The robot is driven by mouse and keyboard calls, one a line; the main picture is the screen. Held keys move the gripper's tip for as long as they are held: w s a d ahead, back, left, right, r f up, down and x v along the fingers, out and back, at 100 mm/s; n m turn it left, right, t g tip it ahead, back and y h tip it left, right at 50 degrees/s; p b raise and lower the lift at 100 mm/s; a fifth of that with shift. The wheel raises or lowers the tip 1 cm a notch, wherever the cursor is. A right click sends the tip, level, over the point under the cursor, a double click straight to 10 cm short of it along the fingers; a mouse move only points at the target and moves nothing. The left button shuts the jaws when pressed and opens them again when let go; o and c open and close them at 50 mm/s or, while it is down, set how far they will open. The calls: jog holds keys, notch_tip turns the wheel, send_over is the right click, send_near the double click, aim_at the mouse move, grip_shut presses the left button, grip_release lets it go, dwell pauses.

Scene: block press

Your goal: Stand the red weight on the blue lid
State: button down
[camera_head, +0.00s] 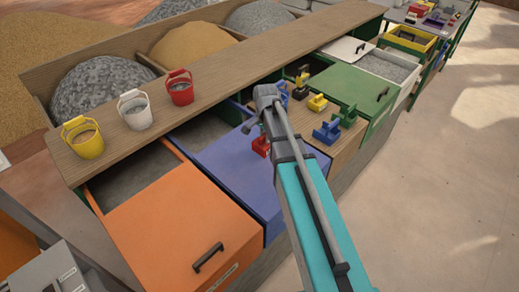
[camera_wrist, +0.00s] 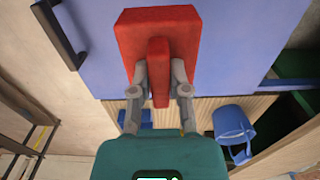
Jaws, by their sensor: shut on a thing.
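The red weight (camera_wrist: 183,38) is a block with an upright grip tab. My gripper (camera_wrist: 160,92) is shut on that tab, with a finger on each side. The weight also shows in the head view (camera_head: 261,146), partly hidden by my arm. The blue lid (camera_head: 226,165) is flat and lies between the orange lid and a wooden top. In the wrist view, the blue lid (camera_wrist: 235,45) fills the area behind the weight. The weight appears over the lid's right part; I cannot tell whether it touches.
The orange lid (camera_head: 170,228) lies left and the green lid (camera_head: 352,88) right. Blue (camera_head: 326,132), green (camera_head: 347,116) and yellow (camera_head: 317,103) weights stand on the wooden top. A blue bucket (camera_wrist: 234,124) is close to my gripper. Yellow, white and red buckets stand on the shelf.

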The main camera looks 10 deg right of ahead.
aim_at(259, 145)
jog(key=shift+w+a+f+b, duration=0.2)
jog(key=shift+w+f+b, duration=0.3)
jog(key=shift+f, duration=0.15)
jog(key=shift+w+a+f+b, duration=0.25)
jog(key=shift+w+f+b, duration=0.2)
jog(key=shift+f+b, duration=0.15)
jog(key=shift+w+a+f+b, duration=0.2)
jog(key=shift+w+f+b, duration=0.25)
jog(key=shift+f, duration=0.2)
jog(key=shift+w+a+f+b, duration=0.15)
jog(key=shift+w+f+b, duration=0.25)
jog(key=shift+f+b, duration=1.6)
jog(key=shift+f, duration=0.15)
jog(key=c, duration=0.6)
grip_release()
jog(key=shift+r, duration=0.3)
notch_tip(259, 145, up, 12)
jog(key=p, duration=1.2)
